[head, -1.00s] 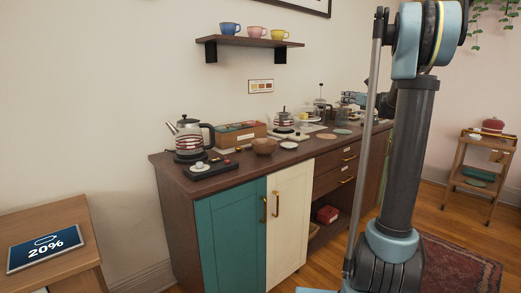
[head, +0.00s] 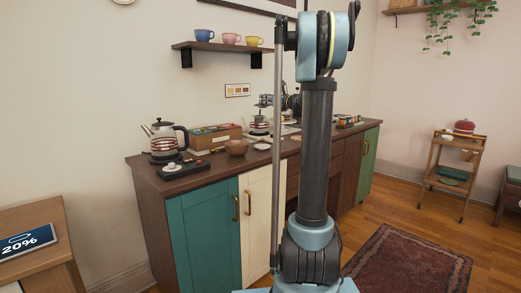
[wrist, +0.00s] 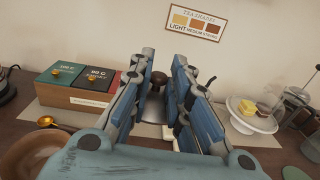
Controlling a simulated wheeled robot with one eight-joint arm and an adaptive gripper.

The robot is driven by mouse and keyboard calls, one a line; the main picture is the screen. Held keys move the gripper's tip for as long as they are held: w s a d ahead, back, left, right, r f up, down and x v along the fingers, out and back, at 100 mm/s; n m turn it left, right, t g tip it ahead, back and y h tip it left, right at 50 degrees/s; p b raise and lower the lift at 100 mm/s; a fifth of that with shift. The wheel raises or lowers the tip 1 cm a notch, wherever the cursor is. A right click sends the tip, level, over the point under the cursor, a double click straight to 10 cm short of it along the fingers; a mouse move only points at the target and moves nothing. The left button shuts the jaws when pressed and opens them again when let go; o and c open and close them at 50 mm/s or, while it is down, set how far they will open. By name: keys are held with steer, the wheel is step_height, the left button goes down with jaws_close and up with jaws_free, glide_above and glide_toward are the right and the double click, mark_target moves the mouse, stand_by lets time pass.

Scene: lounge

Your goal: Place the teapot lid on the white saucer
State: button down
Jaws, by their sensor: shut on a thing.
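My gripper (wrist: 157,92) is shut on the dark knob of the teapot lid (wrist: 158,82), which shows between the blue fingers in the wrist view. A pale metal surface shows below the knob, mostly hidden by the fingers. In the head view my gripper (head: 266,102) is above the small teapot (head: 258,127) on the counter. I cannot tell whether the lid is still touching the pot. The white saucer (head: 262,146) lies flat on the counter, in front of the teapot, and looks empty.
A wooden tea box (wrist: 85,85), a brown bowl (head: 236,147) and a kettle (head: 163,140) stand to the left. A white cake stand (wrist: 252,120) with small cakes and a glass press (wrist: 292,104) stand to the right. The wall is close behind.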

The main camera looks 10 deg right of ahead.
mark_target(265, 147)
steer(key=f, duration=2)
steer(key=shift+s+a, duration=0.1)
steer(key=shift+s, duration=0.25)
steer(key=c, duration=1.5)
jaws_free()
